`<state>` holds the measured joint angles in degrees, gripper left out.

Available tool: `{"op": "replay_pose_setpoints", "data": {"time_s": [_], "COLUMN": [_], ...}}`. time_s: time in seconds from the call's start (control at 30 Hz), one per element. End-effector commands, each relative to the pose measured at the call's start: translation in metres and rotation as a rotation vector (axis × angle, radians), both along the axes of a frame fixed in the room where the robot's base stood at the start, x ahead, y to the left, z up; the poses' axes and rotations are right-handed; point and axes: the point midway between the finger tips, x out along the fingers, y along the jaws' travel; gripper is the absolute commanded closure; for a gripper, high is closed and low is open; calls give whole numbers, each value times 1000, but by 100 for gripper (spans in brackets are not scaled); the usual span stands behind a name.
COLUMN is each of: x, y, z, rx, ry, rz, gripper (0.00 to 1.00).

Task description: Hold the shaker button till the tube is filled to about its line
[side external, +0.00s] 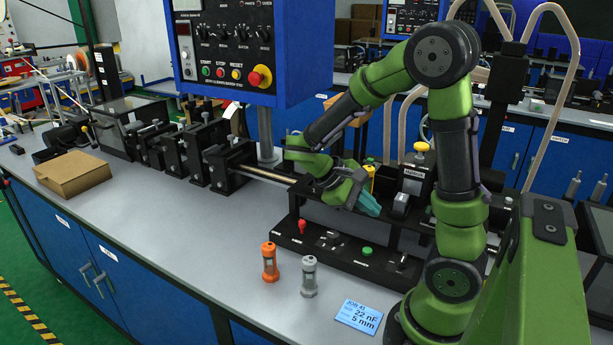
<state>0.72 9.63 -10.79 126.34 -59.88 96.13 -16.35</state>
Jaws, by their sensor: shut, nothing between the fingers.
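My gripper (370,206), with teal fingers, is shut and empty above the back of a black control panel (340,250). A green button (367,251) on the panel sits in front of and below the fingers, apart from them. A red-knobbed lever (302,226) stands at the panel's left. An orange tube-like holder (269,262) and a grey one (309,276) stand upright on the bench in front of the panel. Each has a window, but I cannot make out a fill line or level. I cannot tell which button is the shaker's; my wrist hides part of the machine.
A blue job card (358,317) reading 22 nF, 5 mm lies at the bench front. A cardboard box (73,174) lies at the left. Black machine blocks (205,150) line the back under a blue control box (230,45). The grey bench (185,235) is clear at front left.

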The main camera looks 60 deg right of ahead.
Motion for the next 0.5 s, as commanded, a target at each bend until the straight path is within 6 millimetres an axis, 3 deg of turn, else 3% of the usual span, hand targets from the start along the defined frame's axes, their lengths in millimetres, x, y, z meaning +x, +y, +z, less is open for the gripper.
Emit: {"op": "replay_pose_setpoints", "data": {"time_s": [0.5], "x": [-1], "y": [0], "z": [-67], "rx": [1], "ry": [5], "rz": [-1], "gripper": [100]}}
